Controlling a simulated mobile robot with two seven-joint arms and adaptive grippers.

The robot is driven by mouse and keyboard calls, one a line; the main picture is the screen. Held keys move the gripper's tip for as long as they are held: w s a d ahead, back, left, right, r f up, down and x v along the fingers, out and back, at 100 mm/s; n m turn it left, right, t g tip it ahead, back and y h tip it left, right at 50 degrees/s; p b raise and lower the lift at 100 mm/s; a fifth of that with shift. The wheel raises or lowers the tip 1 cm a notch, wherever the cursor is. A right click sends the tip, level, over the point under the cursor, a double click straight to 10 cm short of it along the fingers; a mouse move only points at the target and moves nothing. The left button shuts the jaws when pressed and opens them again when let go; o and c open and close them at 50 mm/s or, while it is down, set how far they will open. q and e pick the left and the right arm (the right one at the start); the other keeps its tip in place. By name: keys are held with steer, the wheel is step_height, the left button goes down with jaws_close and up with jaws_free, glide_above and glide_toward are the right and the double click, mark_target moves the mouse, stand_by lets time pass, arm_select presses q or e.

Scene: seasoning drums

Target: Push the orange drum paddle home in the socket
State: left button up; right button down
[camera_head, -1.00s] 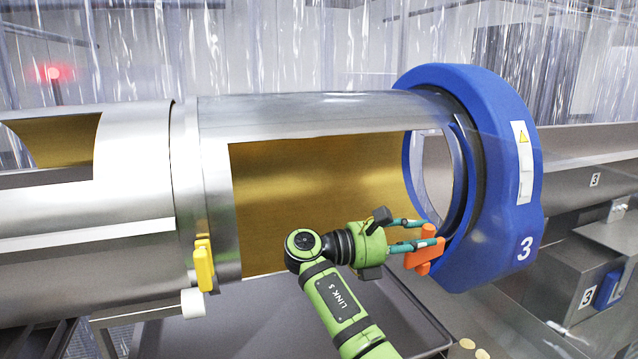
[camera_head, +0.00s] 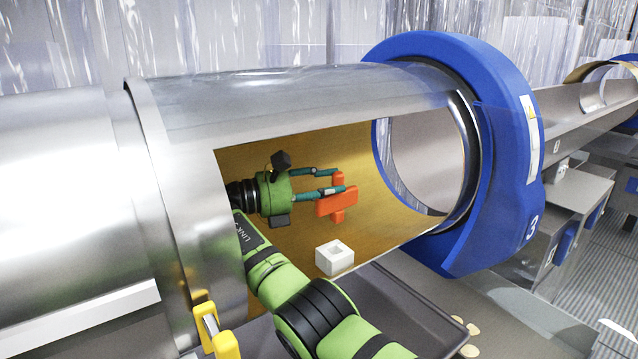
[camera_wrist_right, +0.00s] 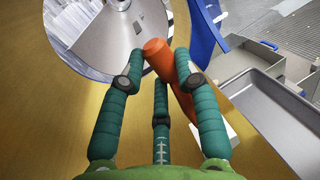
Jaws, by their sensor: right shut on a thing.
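The orange paddle (camera_head: 338,203) is held by my right gripper (camera_head: 333,182) inside the drum's cut-out, in front of its golden inner wall. In the head view a lower stub of the paddle hangs above and apart from the white square socket (camera_head: 335,257), which has a hole in its top. In the right wrist view the teal fingers close around the orange paddle (camera_wrist_right: 160,60), which slants down to the right. A white piece, partly hidden behind a finger, shows there too. My left gripper is not in view.
The steel drum (camera_head: 260,105) arches over my arm, and a blue ring (camera_head: 513,150) marked 3 stands at its right end. A yellow latch (camera_head: 225,345) sits at the lower left. A dark tray (camera_head: 400,310) lies below the opening.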

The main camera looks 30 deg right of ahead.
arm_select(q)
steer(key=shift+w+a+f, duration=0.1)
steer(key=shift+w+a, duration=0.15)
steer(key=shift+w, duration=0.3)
arm_select(e)
steer(key=shift+a+f, duration=0.15)
steer(key=shift+f, duration=2.7)
arm_select(q)
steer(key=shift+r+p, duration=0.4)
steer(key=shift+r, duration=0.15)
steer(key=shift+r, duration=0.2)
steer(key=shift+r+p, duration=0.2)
steer(key=shift+p, duration=0.25)
